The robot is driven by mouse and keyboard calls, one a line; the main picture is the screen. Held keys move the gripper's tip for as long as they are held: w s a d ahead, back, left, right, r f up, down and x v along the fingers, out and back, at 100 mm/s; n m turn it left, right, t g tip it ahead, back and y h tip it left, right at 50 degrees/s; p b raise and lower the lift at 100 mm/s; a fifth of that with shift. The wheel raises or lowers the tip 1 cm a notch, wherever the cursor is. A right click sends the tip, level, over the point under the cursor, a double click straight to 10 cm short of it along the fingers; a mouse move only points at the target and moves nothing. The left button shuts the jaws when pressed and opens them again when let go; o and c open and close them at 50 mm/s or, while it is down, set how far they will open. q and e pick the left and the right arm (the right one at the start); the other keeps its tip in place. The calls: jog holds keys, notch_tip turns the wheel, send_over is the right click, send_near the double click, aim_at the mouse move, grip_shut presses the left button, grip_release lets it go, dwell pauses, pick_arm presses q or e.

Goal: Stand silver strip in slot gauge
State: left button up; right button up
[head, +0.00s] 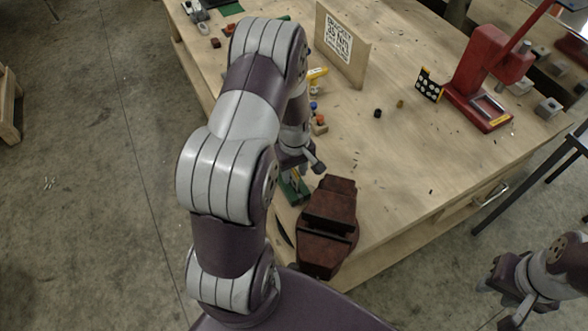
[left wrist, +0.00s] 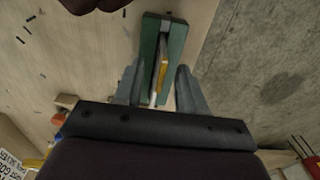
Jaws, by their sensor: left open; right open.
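A green slot gauge (left wrist: 175,45) lies below my left gripper in the left wrist view, with a dark lengthwise slot. A narrow strip (left wrist: 157,76), pale silver with a yellowish sheen, shows along the slot between my fingers; I cannot tell how deep it sits. My left gripper (left wrist: 159,70) is open, one finger on each side of the strip, with gaps to both. In the head view the gauge (head: 292,188) is partly hidden by my left arm at the table's near left edge. My right gripper (head: 499,290) is open, off the table at lower right.
A rust-brown vise (head: 328,225) stands close beside the gauge. An upright board with a printed sign (head: 342,45) stands farther back. A red press (head: 482,95) and a dotted black card (head: 429,85) are at right. The table's middle (head: 400,150) is mostly clear.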

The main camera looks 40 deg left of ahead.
notch_tip(320, 180, up, 11)
jog(key=p, duration=1)
jog(key=shift+f, duration=0.15)
